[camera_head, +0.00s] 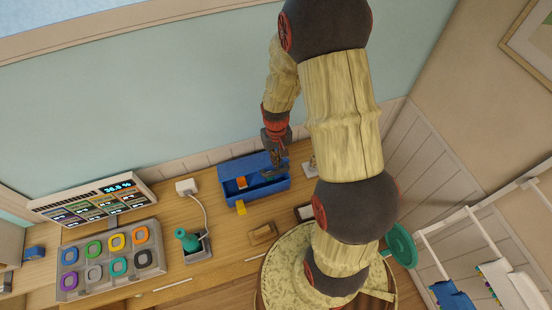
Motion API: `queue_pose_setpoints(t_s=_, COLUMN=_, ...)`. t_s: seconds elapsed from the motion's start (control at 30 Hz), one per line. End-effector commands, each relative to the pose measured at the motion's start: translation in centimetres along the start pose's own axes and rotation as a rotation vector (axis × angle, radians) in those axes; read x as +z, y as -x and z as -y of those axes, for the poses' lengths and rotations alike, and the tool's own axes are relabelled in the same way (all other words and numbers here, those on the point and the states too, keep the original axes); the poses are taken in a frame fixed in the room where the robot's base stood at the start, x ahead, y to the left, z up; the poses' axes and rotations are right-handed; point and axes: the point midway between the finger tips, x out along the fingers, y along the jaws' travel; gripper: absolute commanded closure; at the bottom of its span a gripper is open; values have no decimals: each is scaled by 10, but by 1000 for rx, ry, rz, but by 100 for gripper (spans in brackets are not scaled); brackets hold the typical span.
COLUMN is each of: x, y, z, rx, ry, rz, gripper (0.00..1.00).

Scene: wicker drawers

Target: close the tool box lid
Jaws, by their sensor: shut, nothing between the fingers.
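The blue tool box (240,191) stands on the wooden table against the wall, near the middle of the view. Its lid (236,164) stands raised at the back, and small coloured things show inside the open box. A yellow latch or tab (241,208) shows at its front. My gripper (277,170) is shut and empty, pointing down at the right part of the box. It covers part of the lid and inside there; I cannot tell whether it touches either.
A tray of coloured rings (112,262) and a display panel (92,199) stand at the left. A teal bottle-like thing (188,240) sits in a grey holder, with a white cable behind it. A small wooden block (263,233) lies in front of the box.

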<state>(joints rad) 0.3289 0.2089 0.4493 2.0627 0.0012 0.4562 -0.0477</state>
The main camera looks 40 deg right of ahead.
Motion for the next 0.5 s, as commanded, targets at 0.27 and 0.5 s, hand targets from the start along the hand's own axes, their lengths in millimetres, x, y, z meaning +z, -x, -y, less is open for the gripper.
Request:
queue_pose_setpoints(t_s=0.27, x=14, y=-23, z=0, rx=-1, ry=-1, rz=-111, gripper=100)
queue_pose_setpoints(t_s=0.5, x=31, y=-53, z=0, rx=-1, ry=0, rz=-168, gripper=100)
